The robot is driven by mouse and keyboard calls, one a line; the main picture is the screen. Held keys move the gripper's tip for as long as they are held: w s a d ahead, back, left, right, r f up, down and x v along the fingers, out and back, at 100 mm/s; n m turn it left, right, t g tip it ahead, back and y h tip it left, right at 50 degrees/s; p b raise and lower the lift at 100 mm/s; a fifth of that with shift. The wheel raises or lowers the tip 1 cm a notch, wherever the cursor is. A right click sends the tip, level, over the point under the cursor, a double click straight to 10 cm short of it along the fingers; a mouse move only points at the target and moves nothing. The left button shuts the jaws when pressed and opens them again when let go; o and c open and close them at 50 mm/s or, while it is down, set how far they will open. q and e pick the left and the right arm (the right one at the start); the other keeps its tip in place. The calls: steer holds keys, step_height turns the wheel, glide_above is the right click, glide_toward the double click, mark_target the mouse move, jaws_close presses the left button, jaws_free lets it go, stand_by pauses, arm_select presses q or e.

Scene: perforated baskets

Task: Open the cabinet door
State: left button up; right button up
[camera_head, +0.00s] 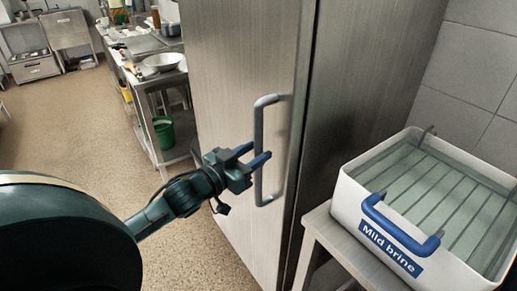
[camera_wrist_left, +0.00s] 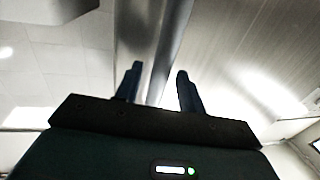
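The tall metal cabinet door (camera_head: 228,75) fills the middle of the head view and looks closed along its right edge. Its grey vertical bar handle (camera_head: 259,122) is near that edge. My left gripper (camera_head: 261,151) is at the handle's middle height, with its two blue fingers apart, one on each side of the bar as seen from the head. In the left wrist view the fingers (camera_wrist_left: 158,78) are also apart, with a grey metal bar (camera_wrist_left: 168,45) running up between them. I cannot tell whether either finger touches the handle. My right gripper is not in view.
A white brine container (camera_head: 400,215) with a blue handle stands on a metal table (camera_head: 345,245) right of the cabinet. A metal counter (camera_head: 150,80) with bowls and a green bucket (camera_head: 164,132) are behind on the left. The floor (camera_head: 75,120) at left is clear.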

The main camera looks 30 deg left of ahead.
arm_select(q)
steer(key=shift+w+d, duration=0.15)
steer(key=shift+w, duration=0.7)
steer(key=shift+c, duration=0.6)
jaws_close()
